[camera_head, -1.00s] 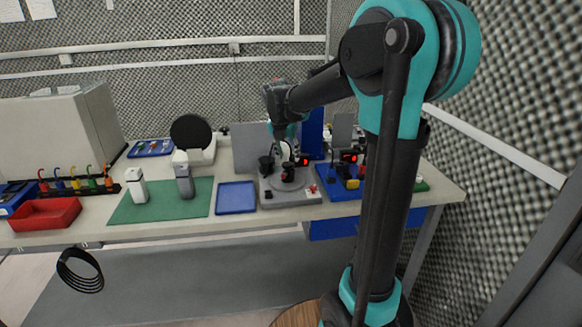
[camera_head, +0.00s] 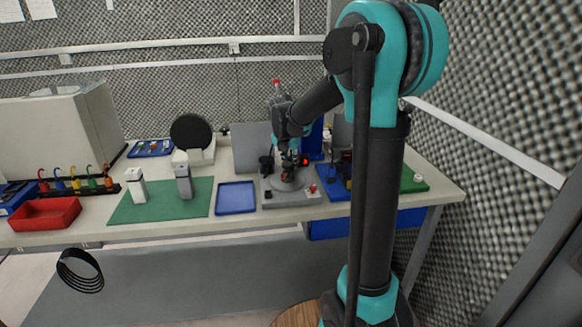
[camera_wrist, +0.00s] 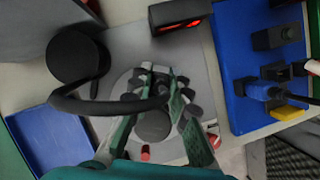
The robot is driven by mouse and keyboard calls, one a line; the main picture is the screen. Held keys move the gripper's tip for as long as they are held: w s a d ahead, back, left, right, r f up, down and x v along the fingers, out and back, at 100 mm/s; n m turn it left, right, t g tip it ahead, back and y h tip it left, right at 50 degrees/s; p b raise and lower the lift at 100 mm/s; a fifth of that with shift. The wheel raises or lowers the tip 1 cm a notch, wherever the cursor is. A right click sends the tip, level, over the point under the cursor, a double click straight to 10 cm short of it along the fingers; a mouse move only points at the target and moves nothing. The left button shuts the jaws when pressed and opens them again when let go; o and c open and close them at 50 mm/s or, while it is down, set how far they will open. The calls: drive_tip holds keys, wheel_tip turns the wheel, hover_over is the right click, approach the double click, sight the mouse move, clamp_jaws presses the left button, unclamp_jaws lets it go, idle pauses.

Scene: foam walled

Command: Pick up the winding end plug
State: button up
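My gripper (camera_head: 288,165) is low over the grey station (camera_head: 290,198) on the bench. In the wrist view my gripper (camera_wrist: 158,110) has its two green-faced fingers apart, one on each side of a dark round piece (camera_wrist: 152,127) on the light grey disc. A black curved tube (camera_wrist: 95,104) runs from a black round holder (camera_wrist: 75,57) across to between the fingers. I cannot tell for certain which dark part is the winding end plug, nor whether a finger touches it. The head view is too small to show the plug clearly.
A dark box with a red display (camera_wrist: 180,22) stands close beyond the fingers. A blue tray (camera_head: 236,198) lies left of the station. A blue board with several small parts (camera_wrist: 262,75) lies right. A green mat (camera_head: 155,213) holds two upright devices.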

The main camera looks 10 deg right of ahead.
clamp_jaws()
drive_tip(key=shift+r, duration=0.1)
